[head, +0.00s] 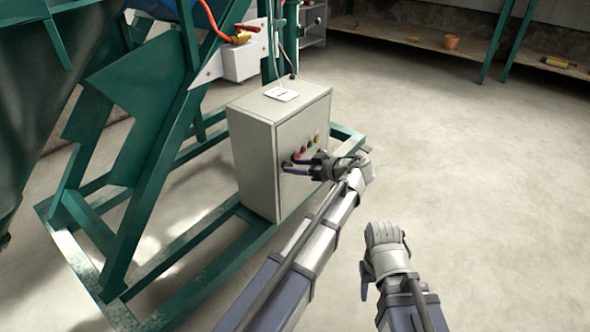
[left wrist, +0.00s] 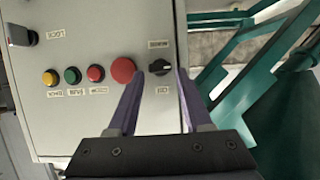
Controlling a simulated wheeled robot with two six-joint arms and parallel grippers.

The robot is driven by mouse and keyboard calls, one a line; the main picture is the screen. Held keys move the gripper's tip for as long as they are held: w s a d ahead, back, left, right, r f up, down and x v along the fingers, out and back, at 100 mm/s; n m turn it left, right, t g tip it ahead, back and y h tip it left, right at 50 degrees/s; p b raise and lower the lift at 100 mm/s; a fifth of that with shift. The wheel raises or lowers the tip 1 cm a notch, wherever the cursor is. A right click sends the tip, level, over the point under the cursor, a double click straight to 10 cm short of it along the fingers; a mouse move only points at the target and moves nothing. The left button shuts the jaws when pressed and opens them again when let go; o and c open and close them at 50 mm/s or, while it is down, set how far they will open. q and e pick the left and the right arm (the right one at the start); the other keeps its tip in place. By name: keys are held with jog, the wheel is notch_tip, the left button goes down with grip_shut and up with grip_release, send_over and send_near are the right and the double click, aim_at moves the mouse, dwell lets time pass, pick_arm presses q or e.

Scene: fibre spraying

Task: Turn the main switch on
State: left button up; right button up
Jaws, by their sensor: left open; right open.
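The grey control box (head: 250,160) stands upright on the green frame, with coloured buttons on its front panel. In the left wrist view, the main switch, a black rotary knob (left wrist: 160,68), sits at the right end of the button row, with small labels above and below it. My left gripper (head: 287,165) is open at the panel. In the wrist view its two purple fingers (left wrist: 160,76) lie on either side of the knob; I cannot tell whether they touch it. In the head view the gripper hides the knob. My right gripper (head: 365,283) is open and empty, away from the box.
A large red button (left wrist: 123,70) is close beside the left finger, then smaller red (left wrist: 95,73), green (left wrist: 72,75) and yellow (left wrist: 50,77) buttons. A black latch (left wrist: 20,36) is at the panel's corner. Green frame beams (head: 190,275) run around the box. The floor (head: 480,190) at right is clear.

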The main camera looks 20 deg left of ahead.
pick_arm(q)
jog(key=shift+w+a+f, duration=0.1)
jog(key=shift+a, duration=0.2)
jog(key=shift+c, duration=0.2)
grip_shut()
